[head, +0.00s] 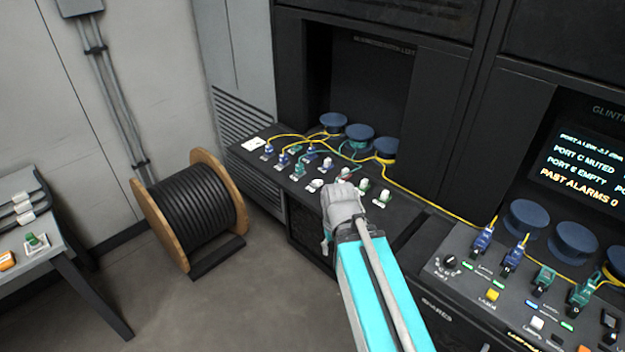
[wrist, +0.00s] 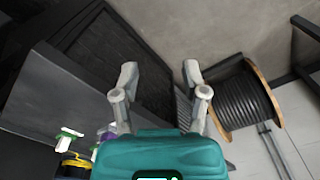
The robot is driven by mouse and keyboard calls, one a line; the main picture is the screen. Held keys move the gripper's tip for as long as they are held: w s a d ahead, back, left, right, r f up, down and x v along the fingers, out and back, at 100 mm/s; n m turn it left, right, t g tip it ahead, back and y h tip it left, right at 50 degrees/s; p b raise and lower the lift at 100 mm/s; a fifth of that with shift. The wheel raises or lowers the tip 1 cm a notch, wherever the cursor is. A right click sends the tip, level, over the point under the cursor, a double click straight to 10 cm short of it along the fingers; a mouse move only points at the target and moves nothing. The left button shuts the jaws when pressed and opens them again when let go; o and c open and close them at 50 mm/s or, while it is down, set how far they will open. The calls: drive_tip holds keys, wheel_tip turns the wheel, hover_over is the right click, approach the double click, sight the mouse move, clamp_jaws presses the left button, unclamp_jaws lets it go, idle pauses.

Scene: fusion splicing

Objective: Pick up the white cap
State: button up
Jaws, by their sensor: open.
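Several small white pieces stand on the dark sloped panel (head: 408,212) in the head view. I cannot tell for sure which is the white cap. My gripper (wrist: 160,72) is open and empty in the wrist view, with its fingers apart over the panel's front edge and the floor.
Blue and green connectors with yellow cables (head: 415,193) crowd the panel around the white pieces. Blue round pads (head: 360,137) stand behind. A right-hand console (head: 465,290) holds more connectors. A cable drum (head: 195,210) stands on the floor, left. The floor in front is clear.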

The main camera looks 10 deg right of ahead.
drive_tip(key=shift+w+d, duration=0.1)
drive_tip(key=shift+d, duration=0.05)
drive_tip(key=shift+o, duration=1)
drive_tip(key=shift+r, duration=0.1)
drive_tip(key=w+d+r+n+t+p, duration=0.1)
drive_tip(key=w+r+n+p, duration=0.1)
drive_tip(key=w, duration=0.5)
drive_tip(key=w+d+r+n+t+y+p, duration=0.1)
drive_tip(key=w+r+t+p, duration=0.1)
drive_tip(key=w+r+p, duration=0.3)
drive_tip(key=w+d+r+n+t+p, duration=0.1)
drive_tip(key=w+r+p, duration=0.3)
drive_tip(key=w, duration=0.7)
drive_tip(key=shift+w+r+n, duration=0.2)
drive_tip(key=shift+r+n, duration=0.45)
drive_tip(key=shift+n, duration=0.15)
drive_tip(key=b, duration=0.8)
hover_over(319, 181)
drive_tip(key=s, duration=0.2)
drive_tip(key=f, duration=0.8)
drive_tip(key=shift+s+d, duration=0.1)
drive_tip(key=shift+d, duration=0.3)
drive_tip(key=shift+f, duration=0.1)
drive_tip(key=shift+b+x, duration=2.4)
drive_tip(key=shift+x, duration=0.1)
drive_tip(key=shift+a, duration=0.2)
